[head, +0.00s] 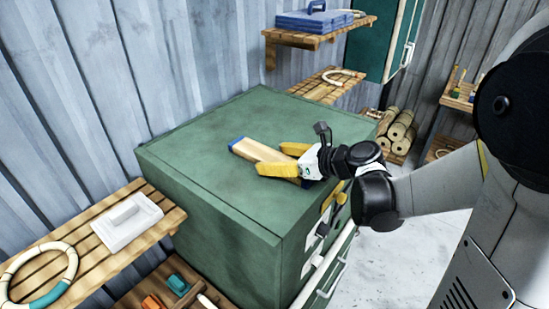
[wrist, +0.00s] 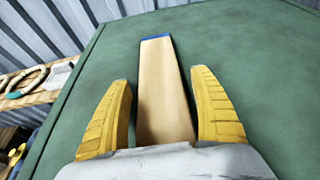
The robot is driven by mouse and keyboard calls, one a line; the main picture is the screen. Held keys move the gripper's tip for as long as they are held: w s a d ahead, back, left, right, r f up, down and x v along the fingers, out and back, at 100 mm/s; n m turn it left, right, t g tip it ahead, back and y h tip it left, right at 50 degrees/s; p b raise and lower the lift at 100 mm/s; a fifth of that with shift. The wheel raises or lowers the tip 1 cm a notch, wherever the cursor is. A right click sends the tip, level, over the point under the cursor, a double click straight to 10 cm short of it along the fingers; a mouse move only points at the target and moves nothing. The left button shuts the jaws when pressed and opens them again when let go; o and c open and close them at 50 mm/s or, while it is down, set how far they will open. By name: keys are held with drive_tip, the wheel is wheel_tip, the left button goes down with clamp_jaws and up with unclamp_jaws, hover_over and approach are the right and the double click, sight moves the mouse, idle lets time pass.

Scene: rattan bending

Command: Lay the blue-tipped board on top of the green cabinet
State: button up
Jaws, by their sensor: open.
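The blue-tipped board (head: 243,147) is a pale wooden plank with a blue end. It lies flat on top of the green cabinet (head: 202,145), its blue tip pointing left in the head view. In the wrist view the board (wrist: 163,85) runs straight away between my fingers, blue tip at the far end, with the green cabinet top (wrist: 240,50) around it. My gripper (head: 275,159) is low over the cabinet top with its yellow fingers on either side of the board. In the wrist view my gripper (wrist: 165,105) is open, with a gap on each side of the board. The board's near end is hidden.
Another shelf (head: 318,38) holds blue items (head: 312,20) at the back. Rolled bundles (head: 400,130) lie behind the cabinet. The cabinet top's left part is bare.

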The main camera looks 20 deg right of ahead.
drive_tip(key=shift+r, duration=0.25)
drive_tip(key=v, duration=1.2)
drive_tip(key=shift+f, duration=0.1)
